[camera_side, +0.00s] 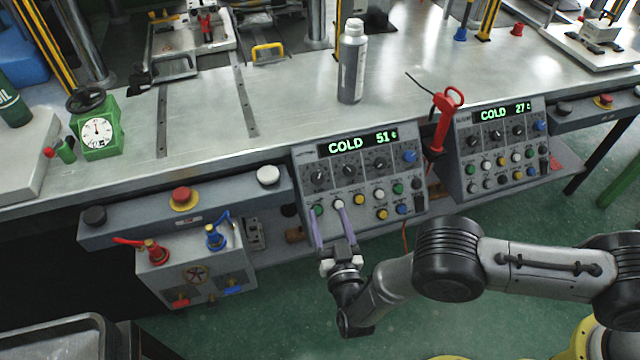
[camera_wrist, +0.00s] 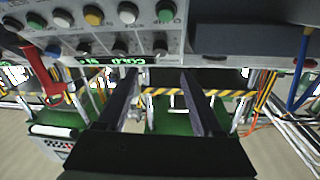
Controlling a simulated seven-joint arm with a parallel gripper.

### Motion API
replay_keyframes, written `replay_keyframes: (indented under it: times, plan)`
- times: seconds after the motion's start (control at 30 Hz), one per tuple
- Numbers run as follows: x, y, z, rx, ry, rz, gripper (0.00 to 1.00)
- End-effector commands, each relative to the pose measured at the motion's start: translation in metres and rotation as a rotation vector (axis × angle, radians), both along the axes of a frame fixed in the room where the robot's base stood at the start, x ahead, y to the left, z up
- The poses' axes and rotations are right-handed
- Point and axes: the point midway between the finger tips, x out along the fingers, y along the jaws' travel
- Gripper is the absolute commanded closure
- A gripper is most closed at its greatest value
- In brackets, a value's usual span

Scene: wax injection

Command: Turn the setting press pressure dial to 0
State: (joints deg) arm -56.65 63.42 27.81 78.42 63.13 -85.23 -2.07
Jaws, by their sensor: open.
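The left control panel (camera_side: 300,160) has a green display reading "COLD 51" and a row of dark dials below it: a left dial (camera_side: 318,177), a middle dial (camera_side: 348,171) and a right dial (camera_side: 380,165). I cannot read their labels, so I cannot tell which one sets press pressure. My gripper (camera_side: 328,208) is open, its two purple fingers spread apart at the panel's lower left, below the left and middle dials and near the green and white buttons. It holds nothing. In the wrist view my gripper (camera_wrist: 160,73) shows with its fingers apart, the panel's buttons and dark knobs above.
A second panel (camera_side: 500,150) reading "COLD 27" stands at the right, with a red tool (camera_side: 440,120) between the panels. A grey bottle (camera_side: 352,62) stands on the bench behind. A valve box (camera_side: 170,262) with red and blue handles sits left of my gripper.

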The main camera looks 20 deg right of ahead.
Motion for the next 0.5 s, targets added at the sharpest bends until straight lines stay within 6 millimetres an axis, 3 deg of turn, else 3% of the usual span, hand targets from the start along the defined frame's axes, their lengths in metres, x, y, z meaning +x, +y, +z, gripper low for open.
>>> replay_keyframes:
  times: [0.3, 0.5]
  plan:
    - [0.064, -0.008, 0.001, 0.002, -0.002, -0.003, 0.32]
    - [0.089, -0.01, 0.001, 0.002, -0.002, -0.002, 0.32]
